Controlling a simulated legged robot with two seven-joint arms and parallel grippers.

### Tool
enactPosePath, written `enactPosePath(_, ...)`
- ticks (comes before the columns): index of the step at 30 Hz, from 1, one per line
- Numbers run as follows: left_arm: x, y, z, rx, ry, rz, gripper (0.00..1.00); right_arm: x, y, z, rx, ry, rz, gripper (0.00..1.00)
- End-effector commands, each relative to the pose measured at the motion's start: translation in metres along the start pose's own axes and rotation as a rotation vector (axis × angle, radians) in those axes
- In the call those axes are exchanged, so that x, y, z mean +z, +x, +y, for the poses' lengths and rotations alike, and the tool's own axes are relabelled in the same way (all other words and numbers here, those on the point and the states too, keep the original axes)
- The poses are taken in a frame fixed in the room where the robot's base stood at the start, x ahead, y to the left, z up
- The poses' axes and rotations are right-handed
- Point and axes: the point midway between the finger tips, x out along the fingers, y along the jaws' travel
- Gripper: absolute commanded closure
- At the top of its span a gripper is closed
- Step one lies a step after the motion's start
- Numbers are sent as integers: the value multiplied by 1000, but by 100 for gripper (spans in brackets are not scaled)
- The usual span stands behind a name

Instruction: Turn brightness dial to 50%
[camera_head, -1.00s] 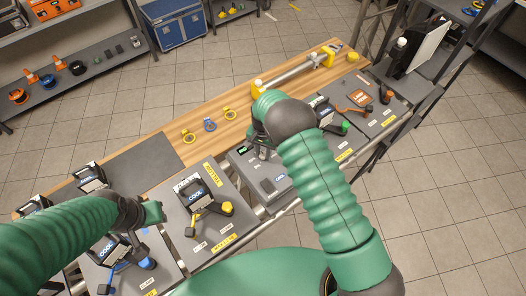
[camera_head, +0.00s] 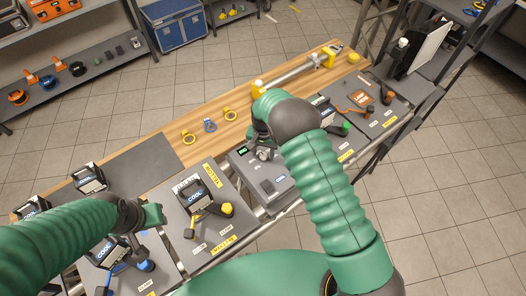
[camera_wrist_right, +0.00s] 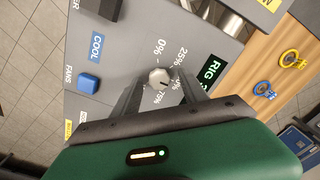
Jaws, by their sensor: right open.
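The brightness dial (camera_wrist_right: 159,77) is a small pale faceted knob on a grey panel (camera_wrist_right: 125,45). Marks 0%, 25% and 75% are printed around it; another mark is partly covered by the right finger, and I cannot tell where the dial points. My right gripper (camera_wrist_right: 158,82) is open, with one finger on each side of the dial; contact is not clear. In the head view the right gripper (camera_head: 263,153) is over the grey control box (camera_head: 268,182), and my arm hides part of it. My left gripper (camera_head: 152,216) is at the left, its jaws unclear.
A blue button (camera_wrist_right: 89,83) labelled FANS and a COOL label share the panel. A yellow-handled panel (camera_head: 208,225) stands left of the box. Yellow and blue rings (camera_head: 210,125) lie on the wooden bench (camera_head: 165,142) behind. An orange-handled panel (camera_head: 372,105) is at the right.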

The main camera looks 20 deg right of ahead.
Motion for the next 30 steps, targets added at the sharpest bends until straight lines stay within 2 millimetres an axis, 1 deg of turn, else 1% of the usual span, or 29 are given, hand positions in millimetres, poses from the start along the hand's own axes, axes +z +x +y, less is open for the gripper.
enactPosePath(2,0,1,0,0,0,0,64,0,-2,0,0,0,1,49)
enactPosePath(5,2,6,0,0,0,0,64,-1,-13,-1,-2,0,3,49)
enactPosePath(8,4,15,0,0,0,0,64,-2,-35,-1,-3,-1,5,49)
enactPosePath(15,8,35,0,0,0,0,64,-2,-106,-2,-3,-1,5,49)
enactPosePath(18,10,40,0,0,0,0,64,-2,-132,-2,-3,-1,4,49)
enactPosePath(21,10,43,0,0,0,0,64,-2,-151,-2,-1,-1,2,49)
enactPosePath(25,10,44,0,0,0,0,64,-2,-165,-2,0,0,1,49)
enactPosePath(30,10,44,0,0,0,0,64,-1,-168,-1,2,0,-1,49)
